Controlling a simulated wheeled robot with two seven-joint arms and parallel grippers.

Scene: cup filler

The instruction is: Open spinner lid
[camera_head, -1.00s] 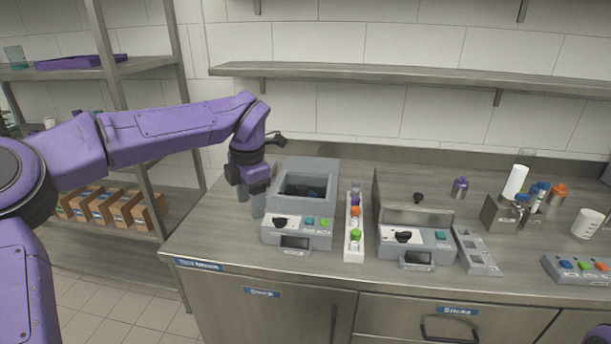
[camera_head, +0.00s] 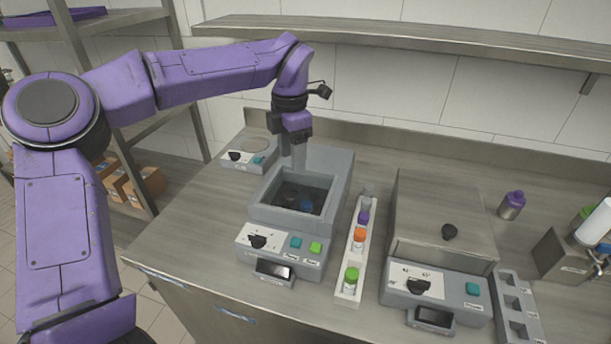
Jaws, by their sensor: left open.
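A grey device (camera_head: 443,282) with a black dial and teal button stands right of centre. My left gripper (camera_head: 293,158) is open, pointing down above the back edge of the open-topped grey device (camera_head: 257,240) to the left. My right gripper is not in view.
A white rack (camera_head: 345,288) of capped vials stands between the two devices. A small device with a round plate (camera_head: 254,143) sits at back left. A grey slotted block (camera_head: 516,300) is right of the lidded device; a purple-capped bottle (camera_head: 512,206) stands behind. A wall shelf (camera_head: 420,43) runs above.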

